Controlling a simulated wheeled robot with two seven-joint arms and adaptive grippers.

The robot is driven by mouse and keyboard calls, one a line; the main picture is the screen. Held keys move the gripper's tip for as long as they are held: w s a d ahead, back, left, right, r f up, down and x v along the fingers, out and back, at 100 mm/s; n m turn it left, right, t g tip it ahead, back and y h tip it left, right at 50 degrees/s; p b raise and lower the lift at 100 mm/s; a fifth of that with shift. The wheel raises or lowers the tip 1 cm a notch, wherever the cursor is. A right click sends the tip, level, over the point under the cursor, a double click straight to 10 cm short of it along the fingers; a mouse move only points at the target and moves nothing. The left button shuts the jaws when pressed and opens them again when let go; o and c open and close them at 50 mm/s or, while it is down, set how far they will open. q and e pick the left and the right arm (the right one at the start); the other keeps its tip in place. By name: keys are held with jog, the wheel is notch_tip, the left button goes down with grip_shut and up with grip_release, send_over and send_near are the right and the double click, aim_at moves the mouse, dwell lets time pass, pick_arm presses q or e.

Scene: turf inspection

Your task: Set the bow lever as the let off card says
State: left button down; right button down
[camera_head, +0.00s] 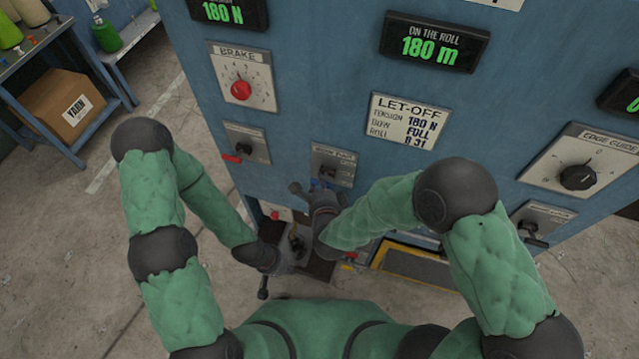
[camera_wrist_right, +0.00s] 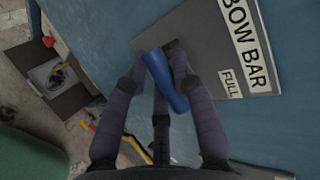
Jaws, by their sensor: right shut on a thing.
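The let-off card (camera_head: 407,121) on the blue machine front reads tension 180 N, bow FULL, roll R 31. The bow lever's grey plate (camera_head: 333,160) is left of and below the card; it also shows in the right wrist view (camera_wrist_right: 205,45), labelled BOW BAR and FULL. The lever's blue handle (camera_wrist_right: 166,82) lies between the fingers of my right gripper (camera_wrist_right: 160,62), which is shut on it. My right gripper (camera_head: 319,187) partly hides the lever in the head view. My left gripper (camera_head: 283,268) is low, apart from the lever; its fingers are unclear.
A brake dial (camera_head: 241,89) and another lever plate (camera_head: 247,143) are left of the bow lever. An edge guide dial (camera_head: 578,177) is at right. A yellow-edged panel (camera_head: 413,264) sits low. A shelf with a yarn box (camera_head: 62,103) stands at left.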

jog(key=c, duration=1)
grip_release()
jog(key=shift+w+r, duration=0.1)
jog(key=v, duration=1.2)
jog(key=d+f+n+g, duration=0.4)
jog(key=f+n+g, duration=0.4)
jog(key=f, duration=0.6)
jog(key=s+d+f+n+g+y, duration=0.2)
jog(key=s+d+f+n+g, duration=0.2)
jog(key=s+f+n, duration=0.4)
notch_tip(320, 180, down, 2)
jog(key=shift+d+f+g, duration=0.25)
jog(key=shift+g, duration=0.05)
